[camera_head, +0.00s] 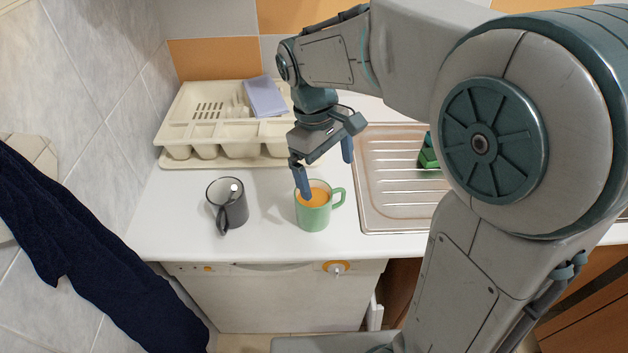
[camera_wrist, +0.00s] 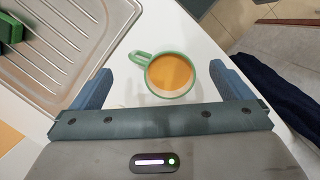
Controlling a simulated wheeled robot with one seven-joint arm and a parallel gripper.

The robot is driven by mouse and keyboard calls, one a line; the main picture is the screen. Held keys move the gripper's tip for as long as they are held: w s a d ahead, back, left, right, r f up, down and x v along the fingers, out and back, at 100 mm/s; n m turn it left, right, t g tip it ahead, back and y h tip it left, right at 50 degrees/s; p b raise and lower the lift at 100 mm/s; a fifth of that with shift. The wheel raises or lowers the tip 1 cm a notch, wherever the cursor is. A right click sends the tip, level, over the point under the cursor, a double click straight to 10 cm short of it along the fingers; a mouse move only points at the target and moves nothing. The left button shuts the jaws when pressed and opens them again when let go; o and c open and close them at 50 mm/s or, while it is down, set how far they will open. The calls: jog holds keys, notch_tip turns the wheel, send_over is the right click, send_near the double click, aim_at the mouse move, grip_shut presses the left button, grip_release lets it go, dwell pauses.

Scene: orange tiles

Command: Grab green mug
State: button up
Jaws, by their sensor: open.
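The green mug (camera_head: 313,217) stands upright on the white counter, with orange contents showing inside and its handle to the right in the head view. In the wrist view the mug (camera_wrist: 149,87) sits between the two blue fingers, with its handle to the upper left. My gripper (camera_head: 326,172) is open and empty above the mug. In the head view one finger overlaps the mug's rim and the other is behind and to the right. The fingers also show in the wrist view (camera_wrist: 160,87), apart from the mug. I cannot tell if a finger touches the rim.
A dark grey mug (camera_head: 229,207) stands left of the green mug. A cream cutlery tray (camera_head: 178,137) with a purple cloth (camera_head: 266,97) lies behind. A metal sink drainer (camera_head: 375,190) is to the right, with a green object (camera_head: 428,152). The counter's front edge is close to both mugs.

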aim_at(317, 206)
jog(key=w+a+n+h+p, duration=0.1)
jog(key=w+a+n+h, duration=0.1)
jog(key=w+a+n, duration=0.3)
jog(key=shift+m+g, duration=0.5)
jog(key=shift+m, duration=0.2)
jog(key=s+f, duration=0.1)
jog(key=f, duration=0.1)
jog(key=s+d+f, duration=0.1)
jog(key=f, duration=0.2)
jog(key=s+f, duration=0.1)
jog(key=f, duration=0.1)
jog(key=shift+s+d+f, duration=0.2)
jog(key=shift+s+f, duration=0.05)
jog(key=shift+s, duration=0.05)
jog(key=shift+w+p+x, duration=0.2)
jog(key=shift+p+x, duration=0.45)
jog(key=shift+x, duration=2.1)
jog(key=shift+d, duration=0.15)
jog(key=shift+c, duration=0.3)
jog(key=c, duration=1.4)
jog(key=shift+r, duration=0.2)
